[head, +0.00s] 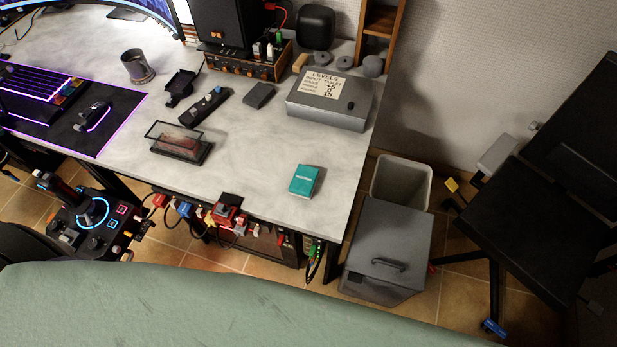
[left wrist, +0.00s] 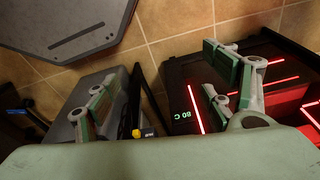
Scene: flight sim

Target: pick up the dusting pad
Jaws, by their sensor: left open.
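I cannot tell for sure which item is the dusting pad. A small dark grey block (head: 259,95) lies flat on the grey desk (head: 240,145), left of the grey metal box, and could be it. A small teal box (head: 304,181) lies nearer the desk's front edge. My left gripper (left wrist: 154,86) shows only in the left wrist view, its fingers spread wide with nothing between them. Tiled floor and dark equipment show beyond it, and neither desk item is in that view. My right gripper is in neither view.
A grey box with a label (head: 328,103), a black remote-like device (head: 204,106), a glass-topped stand (head: 180,146) and a mug (head: 136,67) stand on the desk. Bins (head: 384,246) and a black chair (head: 545,210) stand to the right. Cables hang below the front edge.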

